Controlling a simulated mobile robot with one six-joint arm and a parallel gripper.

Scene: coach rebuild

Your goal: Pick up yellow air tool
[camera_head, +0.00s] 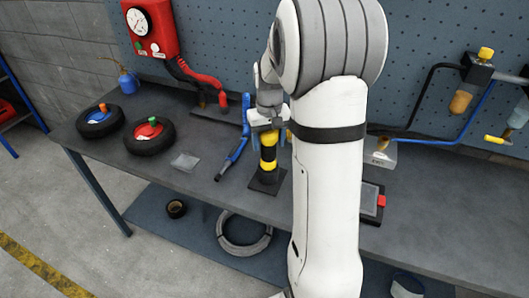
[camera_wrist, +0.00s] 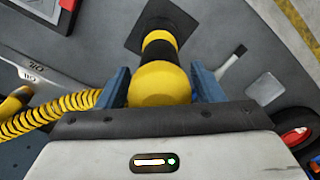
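The yellow air tool (camera_head: 268,160) stands upright on a dark square base plate (camera_head: 267,181) on the workbench, with a black band around its middle. In the wrist view the yellow and black tool (camera_wrist: 160,82) lies between the two blue fingers of my gripper (camera_wrist: 160,88). My gripper (camera_head: 268,138) is over the tool's top from above, one finger on each side. The fingers look spread, with narrow gaps beside the tool. The tool's upper end is partly hidden by the gripper. A yellow coiled hose (camera_wrist: 50,110) shows left in the wrist view.
A red gauge unit (camera_head: 150,28), two black wheels (camera_head: 149,136) (camera_head: 100,122) and a blue oil can (camera_head: 128,82) are farther left. A tablet-like device (camera_head: 371,202) lies right, partly behind my arm. A pegboard rises behind.

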